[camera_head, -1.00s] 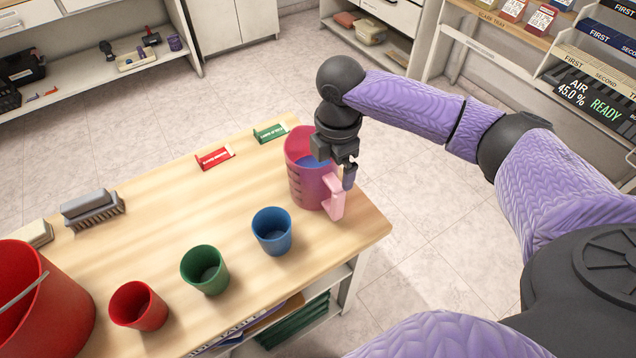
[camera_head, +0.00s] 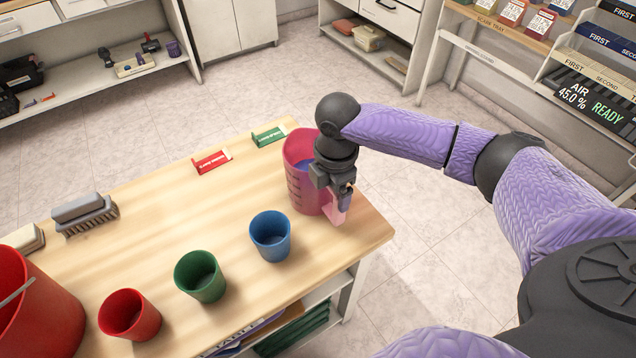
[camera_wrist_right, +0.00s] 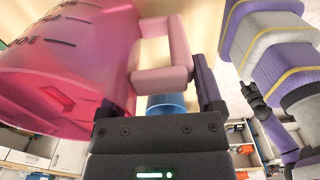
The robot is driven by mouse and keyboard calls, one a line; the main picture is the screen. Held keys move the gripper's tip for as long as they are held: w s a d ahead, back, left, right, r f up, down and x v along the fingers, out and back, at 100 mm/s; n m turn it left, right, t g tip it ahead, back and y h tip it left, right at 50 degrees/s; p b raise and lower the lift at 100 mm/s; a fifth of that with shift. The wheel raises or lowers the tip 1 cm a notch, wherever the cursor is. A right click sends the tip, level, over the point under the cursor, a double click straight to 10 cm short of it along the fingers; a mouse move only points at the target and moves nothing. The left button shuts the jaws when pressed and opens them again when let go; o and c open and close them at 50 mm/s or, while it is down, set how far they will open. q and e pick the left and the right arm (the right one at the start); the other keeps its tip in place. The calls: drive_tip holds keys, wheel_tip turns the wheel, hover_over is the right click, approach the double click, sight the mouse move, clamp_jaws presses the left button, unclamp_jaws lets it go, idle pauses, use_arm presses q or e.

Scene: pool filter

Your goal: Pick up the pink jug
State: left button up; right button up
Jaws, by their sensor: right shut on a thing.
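The pink jug (camera_head: 299,183) is see-through, with dark marks on its side and something bluish inside. It stands upright at the right end of the wooden table. My right gripper (camera_head: 343,190) is at the jug's pink handle, on its right side, and covers most of the handle in the head view. In the right wrist view, the handle (camera_wrist_right: 160,76) lies between the two fingers of the gripper (camera_wrist_right: 160,88), and the jug body (camera_wrist_right: 65,70) fills the left. The gripper is shut on the handle. My left gripper is not in view.
On the wooden table (camera_head: 150,215) stand a blue cup (camera_head: 270,240), a green cup (camera_head: 200,280), a red cup (camera_head: 130,318) and a red bucket (camera_head: 45,315). A red sign (camera_head: 211,162) and a green sign (camera_head: 268,136) lie behind. A brush (camera_head: 85,215) sits at left.

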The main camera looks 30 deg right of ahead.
wheel_tip(320, 180, up, 10)
drive_tip(key=p, duration=0.3)
drive_tip(key=shift+f+p, duration=0.1)
drive_tip(key=shift+p, duration=0.25)
clamp_jaws()
